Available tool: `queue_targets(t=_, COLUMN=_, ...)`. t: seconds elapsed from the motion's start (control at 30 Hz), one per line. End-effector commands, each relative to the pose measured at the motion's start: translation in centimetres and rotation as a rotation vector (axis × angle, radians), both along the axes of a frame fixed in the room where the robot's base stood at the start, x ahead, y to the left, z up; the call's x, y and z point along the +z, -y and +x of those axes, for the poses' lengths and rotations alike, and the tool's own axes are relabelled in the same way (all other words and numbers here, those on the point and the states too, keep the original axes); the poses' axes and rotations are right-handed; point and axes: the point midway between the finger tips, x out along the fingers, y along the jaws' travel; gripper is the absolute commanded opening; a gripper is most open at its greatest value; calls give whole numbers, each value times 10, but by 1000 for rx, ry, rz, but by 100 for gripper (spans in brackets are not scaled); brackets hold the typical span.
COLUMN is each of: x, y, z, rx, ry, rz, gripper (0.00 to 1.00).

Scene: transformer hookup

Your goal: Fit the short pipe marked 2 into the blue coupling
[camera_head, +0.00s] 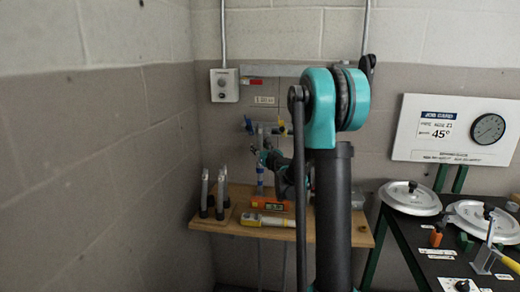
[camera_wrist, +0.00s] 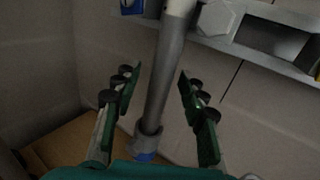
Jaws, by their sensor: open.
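In the wrist view my gripper (camera_wrist: 158,85) is open, its two green fingers with dark round pads apart. A grey pipe (camera_wrist: 164,75) runs between the fingers, with clear gaps on both sides. Its lower end has a grey collar with a blue part (camera_wrist: 146,156) below it; I cannot tell whether this is the blue coupling. No number 2 is readable on any pipe. In the head view an upright pipe stand (camera_head: 260,175) with blue and yellow fittings rises at the wall shelf. My arm hides part of it, and my gripper is near it.
The wooden shelf (camera_head: 225,223) holds upright grey-topped pieces (camera_head: 206,190), a yellow-white tool (camera_head: 268,219) and an orange box (camera_head: 270,204). A black table (camera_head: 410,240) with round lids stands at the right. A wall rail (camera_wrist: 270,48) crosses the top of the wrist view.

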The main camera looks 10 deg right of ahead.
Motion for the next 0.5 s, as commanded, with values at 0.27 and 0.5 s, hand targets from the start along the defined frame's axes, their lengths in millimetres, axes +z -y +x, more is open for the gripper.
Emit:
queue_targets(t=0.27, x=19, y=0, z=0, rx=0, ry=0, rz=0, gripper=42)
queue_targets(t=0.5, x=36, y=0, z=0, rx=0, ry=0, rz=0, gripper=42)
